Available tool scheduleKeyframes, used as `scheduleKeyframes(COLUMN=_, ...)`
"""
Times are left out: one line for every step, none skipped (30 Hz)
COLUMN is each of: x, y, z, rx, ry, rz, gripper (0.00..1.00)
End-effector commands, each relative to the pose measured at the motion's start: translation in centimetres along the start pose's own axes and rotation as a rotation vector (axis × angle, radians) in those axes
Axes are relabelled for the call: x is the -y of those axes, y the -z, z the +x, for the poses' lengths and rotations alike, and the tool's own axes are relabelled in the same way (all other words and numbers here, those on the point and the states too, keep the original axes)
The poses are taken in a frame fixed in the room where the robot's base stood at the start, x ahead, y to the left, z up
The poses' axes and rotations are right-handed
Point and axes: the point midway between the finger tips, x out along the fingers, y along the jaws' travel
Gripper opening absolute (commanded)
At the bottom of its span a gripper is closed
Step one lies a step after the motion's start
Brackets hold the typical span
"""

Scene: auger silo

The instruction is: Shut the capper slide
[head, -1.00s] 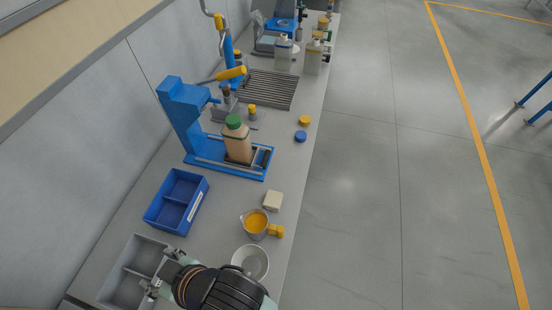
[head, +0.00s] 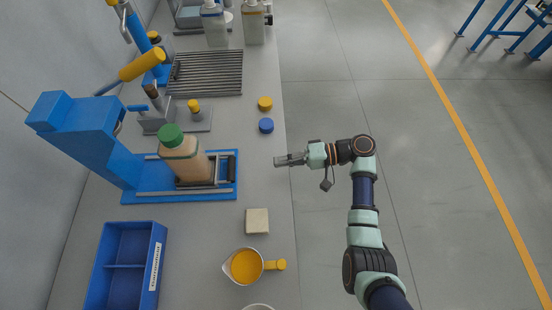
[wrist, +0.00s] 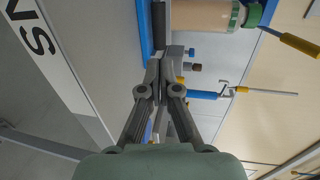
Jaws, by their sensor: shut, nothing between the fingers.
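The blue capper (head: 88,135) stands at the left, its base (head: 150,196) lying on the bench with two pale rails. The slide (head: 222,172) sits out toward the right end of the rails, with a dark bar (head: 232,167) at its right end. A tan bottle with a green cap (head: 190,163) stands on it, right of the press column. My gripper (head: 277,160) is shut and empty, right of the slide and apart from it, near the bench's right edge. In the wrist view, the shut fingertips (wrist: 165,65) point toward the dark bar (wrist: 158,25) and the bottle (wrist: 205,14).
A yellow cap (head: 265,103) and a blue cap (head: 266,126) lie behind my gripper. A pale block (head: 257,221) and a jug of orange liquid (head: 246,266) stand in front. A blue bin (head: 126,267) is at the front left. Bench between slide and gripper is clear.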

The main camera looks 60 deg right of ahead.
Motion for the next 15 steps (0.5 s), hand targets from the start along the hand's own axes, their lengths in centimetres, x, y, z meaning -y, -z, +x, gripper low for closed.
scheduleKeyframes(x=-0.3, y=-0.1, z=1.2, rx=0.005, ry=-0.001, rz=0.000, gripper=0.00)
scheduleKeyframes(x=-0.3, y=-0.1, z=1.9, rx=0.005, ry=-0.001, rz=0.000, gripper=0.00)
scheduleKeyframes(x=-0.3, y=-0.2, z=2.8, rx=0.005, ry=-0.001, rz=0.000, gripper=0.00)
scheduleKeyframes(x=-0.3, y=-0.1, z=3.5, rx=0.005, ry=-0.001, rz=-0.001, gripper=0.00)
scheduleKeyframes(x=-0.4, y=-0.1, z=4.2, rx=0.005, ry=-0.001, rz=-0.001, gripper=0.00)
scheduleKeyframes(x=-0.4, y=-0.1, z=5.1, rx=0.005, ry=-0.001, rz=-0.001, gripper=0.00)
scheduleKeyframes(x=-0.4, y=-0.1, z=5.7, rx=0.005, ry=-0.002, rz=0.000, gripper=0.00)
scheduleKeyframes(x=-0.4, y=-0.1, z=6.4, rx=0.005, ry=-0.002, rz=0.000, gripper=0.00)
scheduleKeyframes(x=-0.4, y=-0.1, z=7.2, rx=0.004, ry=-0.002, rz=0.000, gripper=0.00)
scheduleKeyframes(x=-0.3, y=-0.1, z=7.8, rx=0.005, ry=-0.002, rz=-0.001, gripper=0.00)
scheduleKeyframes(x=-0.4, y=-0.1, z=8.3, rx=0.003, ry=-0.002, rz=-0.002, gripper=0.00)
scheduleKeyframes(x=-0.4, y=-0.1, z=9.0, rx=0.004, ry=-0.002, rz=-0.002, gripper=0.00)
scheduleKeyframes(x=-0.3, y=-0.1, z=9.5, rx=0.003, ry=-0.002, rz=-0.002, gripper=0.00)
scheduleKeyframes(x=-0.3, y=-0.1, z=9.9, rx=0.003, ry=-0.001, rz=-0.001, gripper=0.00)
scheduleKeyframes(x=-0.3, y=-0.1, z=10.3, rx=0.003, ry=-0.002, rz=-0.001, gripper=0.00)
